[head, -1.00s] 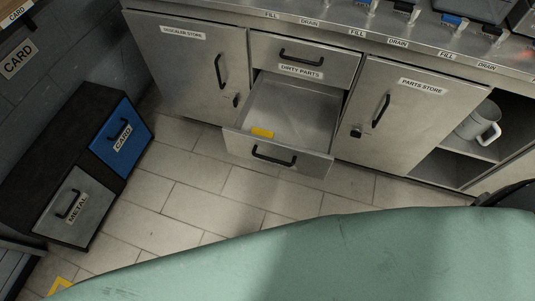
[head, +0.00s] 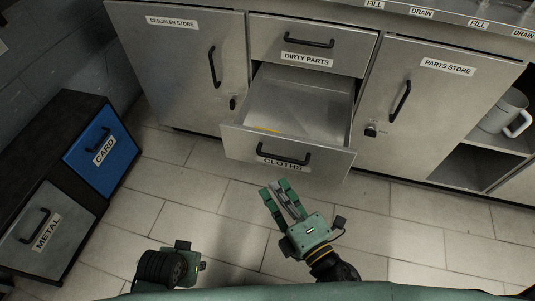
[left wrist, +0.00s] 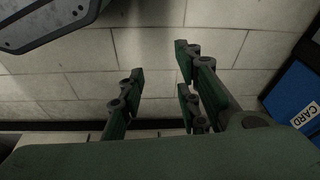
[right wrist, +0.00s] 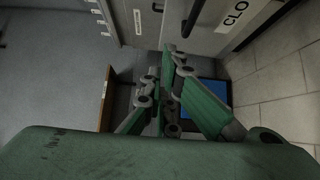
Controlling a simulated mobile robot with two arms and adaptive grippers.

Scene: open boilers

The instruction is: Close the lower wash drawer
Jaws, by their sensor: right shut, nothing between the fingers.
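The lower drawer (head: 235,143), a steel drawer labelled CLOTHS with a black bar handle, stands pulled out below the DIRTY PARTS drawer (head: 350,42), which is shut. A sliver of something yellow (head: 268,130) shows behind its front panel. My right gripper (head: 275,190) is shut and empty, just in front of and below the drawer front in the picture, apart from the handle. In the right wrist view, part of the drawer front (right wrist: 262,12) shows at the upper right. My left gripper (left wrist: 155,75) is open and empty over the floor, away from the drawer.
Shut cabinet doors labelled DESCALER STORE (head: 170,70) and PARTS STORE (head: 430,110) flank the drawers. A grey mug (head: 500,112) sits on an open shelf at the right. CARD (head: 115,165) and METAL (head: 35,245) bins stand at the left. The tiled floor before the drawer is clear.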

